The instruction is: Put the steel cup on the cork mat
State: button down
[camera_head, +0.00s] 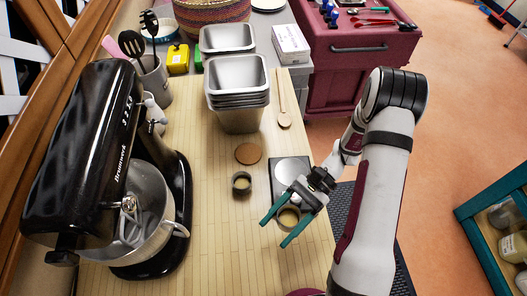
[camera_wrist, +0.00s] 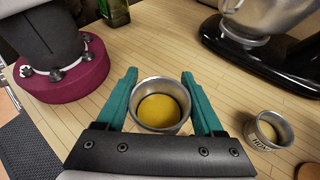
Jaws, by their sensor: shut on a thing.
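The steel cup (camera_head: 289,217), with something yellow inside, is between the two green fingers of my gripper (camera_head: 273,232). In the wrist view the cup (camera_wrist: 137,92) is upright between the fingertips (camera_wrist: 160,88), and my gripper is shut on it. I cannot tell whether its base touches the worktop. The cork mat (camera_head: 248,153) is a round brown disc lying flat and bare on the wooden worktop, up and to the left of my gripper. An edge of the mat also shows at the wrist view's lower right corner (camera_wrist: 309,172).
A small labelled metal tin (camera_head: 241,182) stands just below the mat, also in the wrist view (camera_wrist: 270,131). A dark square plate (camera_head: 290,170) lies right of it. A black stand mixer (camera_head: 90,150) stands left, stacked metal pans (camera_head: 239,100) behind. A wooden spoon (camera_head: 283,105) lies beside them.

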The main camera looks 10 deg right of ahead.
jog(key=w+d+r+m+t, duration=0.1)
jog(key=w+r+m+t, duration=0.1)
jog(key=w+m+t, duration=0.8)
jog(key=w+d+r+m+t, duration=0.25)
jog(key=w+m+t, duration=0.2)
jog(key=w, duration=0.95)
send_over(240, 150)
jog(key=shift+n+t+y, duration=0.3)
jog(key=shift+n+t, duration=0.05)
jog(key=shift+n, duration=0.1)
notch_tip(240, 150, down, 6)
jog(key=shift+d+r, duration=0.1)
jog(key=shift+d, duration=0.05)
jog(key=f, duration=0.4)
jog(key=shift+a+f, duration=0.1)
jog(key=shift+a, duration=0.15)
jog(key=shift+f, duration=0.15)
jog(key=shift+c, duration=1.4)
grip_release()
jog(key=shift+f, duration=0.1)
